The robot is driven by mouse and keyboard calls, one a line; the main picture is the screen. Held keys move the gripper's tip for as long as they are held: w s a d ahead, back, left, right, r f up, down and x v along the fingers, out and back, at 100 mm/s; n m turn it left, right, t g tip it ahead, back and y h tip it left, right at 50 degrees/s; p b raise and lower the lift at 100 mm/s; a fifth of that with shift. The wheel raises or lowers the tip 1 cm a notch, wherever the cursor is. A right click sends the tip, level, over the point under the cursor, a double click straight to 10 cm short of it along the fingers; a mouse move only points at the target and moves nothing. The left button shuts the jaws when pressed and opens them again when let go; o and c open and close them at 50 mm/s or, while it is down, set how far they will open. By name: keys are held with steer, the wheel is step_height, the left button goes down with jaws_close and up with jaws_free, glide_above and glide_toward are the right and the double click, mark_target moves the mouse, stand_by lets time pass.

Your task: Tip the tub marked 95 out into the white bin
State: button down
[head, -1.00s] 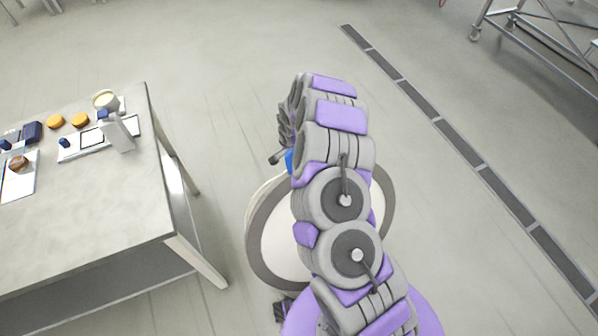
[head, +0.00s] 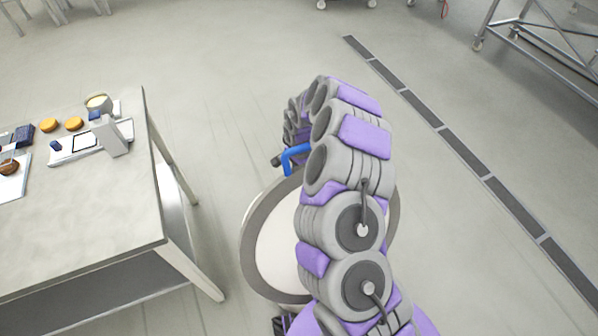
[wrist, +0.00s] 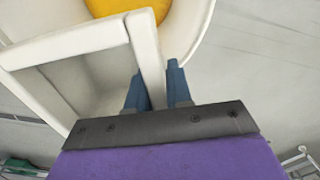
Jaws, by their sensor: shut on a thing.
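In the wrist view my gripper (wrist: 158,92) is shut on a bar of a white, squared piece (wrist: 70,42), which seems to be the handle of the white tub. A rounded white wall (wrist: 190,30) with yellow filling (wrist: 125,6) shows at the top, cut off by the frame. No number is visible, and I cannot tell how far it is tilted. In the head view a round white thing with a grey rim (head: 255,235), perhaps the white bin, lies below and partly behind my arm. My arm hides most of the gripper there.
A grey table (head: 90,215) stands at the left. It bears a cream-filled container (head: 98,103), orange rounds (head: 74,123), a white upright piece (head: 112,137) and a dark blue block (head: 23,134). A metal rack (head: 540,50) stands at the far right.

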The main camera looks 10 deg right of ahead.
steer(key=shift+w+r, duration=0.1)
steer(key=shift+r, duration=0.6)
steer(key=shift+a+r+p, duration=0.15)
steer(key=shift+r+p, duration=0.05)
steer(key=shift+r, duration=0.8)
steer(key=shift+a+r+p, duration=0.1)
steer(key=shift+r+p, duration=0.05)
steer(key=shift+r, duration=0.8)
steer(key=shift+d+r, duration=0.25)
steer(key=shift+r, duration=0.6)
steer(key=shift+a, duration=0.1)
